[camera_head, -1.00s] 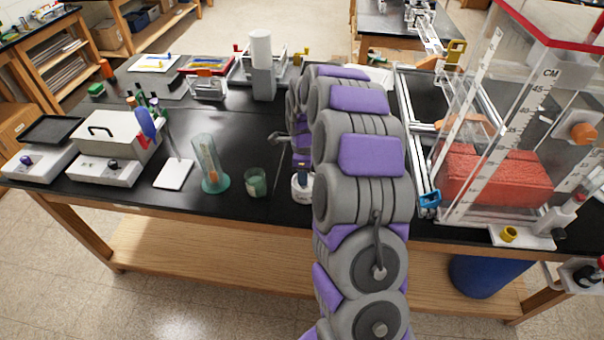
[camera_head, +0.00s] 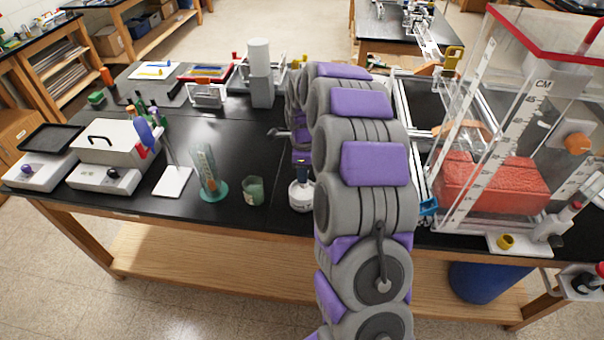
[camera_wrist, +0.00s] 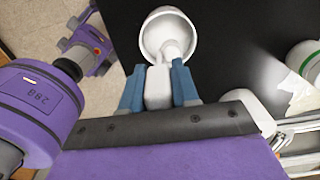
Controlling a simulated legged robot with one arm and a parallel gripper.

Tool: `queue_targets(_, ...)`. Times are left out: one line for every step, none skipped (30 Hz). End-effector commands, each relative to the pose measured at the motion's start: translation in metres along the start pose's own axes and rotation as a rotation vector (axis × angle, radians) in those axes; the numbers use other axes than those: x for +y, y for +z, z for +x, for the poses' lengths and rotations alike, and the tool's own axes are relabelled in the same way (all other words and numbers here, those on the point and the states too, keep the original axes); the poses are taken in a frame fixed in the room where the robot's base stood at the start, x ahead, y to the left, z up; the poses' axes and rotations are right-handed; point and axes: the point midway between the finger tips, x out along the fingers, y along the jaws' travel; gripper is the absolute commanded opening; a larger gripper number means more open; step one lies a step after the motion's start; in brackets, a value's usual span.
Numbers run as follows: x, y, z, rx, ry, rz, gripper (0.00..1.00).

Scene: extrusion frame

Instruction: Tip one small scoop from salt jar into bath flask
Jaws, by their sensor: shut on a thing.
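In the wrist view, my gripper (camera_wrist: 158,88) has blue fingers shut on the handle of a white scoop (camera_wrist: 151,35). The scoop's round bowl points away from the fingers over the black bench top. I cannot tell whether salt is in the bowl.
A greenish glass beaker (camera_head: 252,191) and a tall clear cylinder (camera_head: 207,172) stand left of the white vessel. A large clear tank (camera_head: 490,150) with red material stands right of my arm. The black bench top (camera_head: 245,145) has free room behind the beaker.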

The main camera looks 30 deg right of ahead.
Motion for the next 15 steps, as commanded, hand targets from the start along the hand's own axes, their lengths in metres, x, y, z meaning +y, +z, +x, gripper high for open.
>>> queue_targets(0.0, 0.001, -0.004, 0.0, -0.002, 0.0, 0.0)
queue_targets(0.0, 0.001, -0.006, 0.0, -0.002, 0.0, 0.0)
queue_targets(0.0, 0.001, -0.008, -0.001, -0.002, 0.0, 0.0)
queue_targets(0.0, 0.001, -0.009, -0.001, -0.002, 0.0, 0.0)
queue_targets(0.0, 0.001, -0.011, -0.001, -0.002, 0.0, 0.0)
queue_targets(0.001, 0.002, -0.013, 0.0, -0.003, 0.001, 0.0)
queue_targets(0.001, 0.002, -0.015, 0.0, -0.003, 0.001, 0.0)
queue_targets(0.001, 0.002, -0.017, 0.0, -0.003, 0.001, 0.0)
queue_targets(0.001, 0.002, -0.019, 0.0, -0.003, 0.001, 0.0)
queue_targets(0.001, 0.002, -0.021, 0.0, -0.003, 0.001, 0.0)
queue_targets(0.001, 0.002, -0.022, 0.0, -0.002, 0.001, 0.0)
queue_targets(0.001, 0.001, -0.024, 0.0, -0.002, 0.0, 0.0)
queue_targets(0.001, 0.001, -0.026, 0.0, -0.001, 0.0, 0.0)
queue_targets(0.001, 0.0, -0.027, 0.0, -0.001, 0.001, 0.0)
queue_targets(0.001, 0.0, -0.029, 0.0, 0.0, 0.001, 0.0)
